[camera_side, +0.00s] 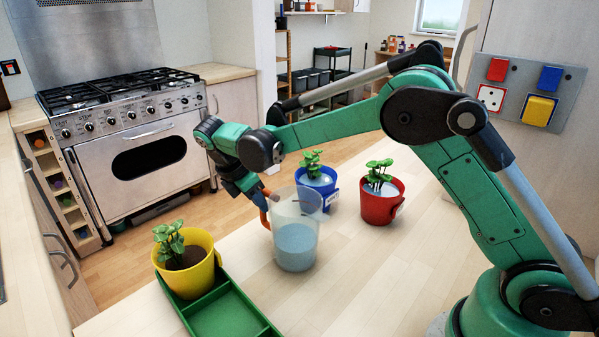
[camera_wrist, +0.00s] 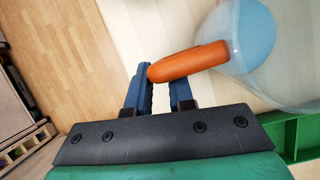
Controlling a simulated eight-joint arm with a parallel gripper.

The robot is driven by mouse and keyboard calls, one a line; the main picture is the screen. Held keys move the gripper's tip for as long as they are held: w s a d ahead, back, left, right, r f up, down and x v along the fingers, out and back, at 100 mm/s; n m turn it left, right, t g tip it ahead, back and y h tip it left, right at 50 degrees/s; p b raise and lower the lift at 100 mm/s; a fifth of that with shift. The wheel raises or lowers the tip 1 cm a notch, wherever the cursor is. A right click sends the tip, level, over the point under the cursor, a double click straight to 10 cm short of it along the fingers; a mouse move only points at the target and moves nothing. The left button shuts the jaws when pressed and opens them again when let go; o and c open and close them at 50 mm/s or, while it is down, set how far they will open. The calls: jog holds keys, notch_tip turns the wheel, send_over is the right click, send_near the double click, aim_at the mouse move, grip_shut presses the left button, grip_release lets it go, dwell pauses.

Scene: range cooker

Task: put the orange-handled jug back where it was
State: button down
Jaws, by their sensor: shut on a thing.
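The clear jug (camera_side: 296,247) with an orange handle (camera_side: 265,219) stands upright at the middle of the wooden table, with bluish water in its lower half. I cannot tell whether its base touches the table. My gripper (camera_side: 263,197) is shut on the handle from the left side. In the wrist view the blue fingers (camera_wrist: 160,90) are at the near end of the orange handle (camera_wrist: 190,62), and the jug (camera_wrist: 245,40) is at upper right, partly cut off.
A yellow pot (camera_side: 207,244) with brown soil stands in a green tray (camera_side: 226,316), whose nearer compartments are empty. A blue pot (camera_side: 328,193) and a red pot (camera_side: 378,208) stand behind the jug, showing pale bluish surfaces under their plants. The table right of the jug is clear.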

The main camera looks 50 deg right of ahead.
aim_at(325, 218)
jog(key=shift+f, duration=0.15)
jog(key=c, duration=0.8)
grip_release()
jog(key=s+v, duration=0.1)
jog(key=v, duration=1.1)
jog(key=s+d+f+m+t+y, duration=0.1)
jog(key=s+d+m+t, duration=0.1)
jog(key=s+m, duration=0.3)
jog(key=s+d+f+m+t+y, duration=0.1)
jog(key=s+m+t+y, duration=0.1)
jog(key=s+m+t, duration=0.1)
jog(key=s+d+f+m+t+y, duration=0.1)
jog(key=s+d+m+t, duration=0.1)
jog(key=s+m, duration=0.4)
jog(key=shift+s+d+f+m+t+y, duration=0.15)
jog(key=shift+s+d+m+t+y, duration=0.2)
jog(key=shift+m, duration=0.25)
jog(key=shift+s+f+m+t, duration=0.15)
jog(key=shift+f+m+t, duration=0.1)
jog(key=shift+f+m, duration=0.05)
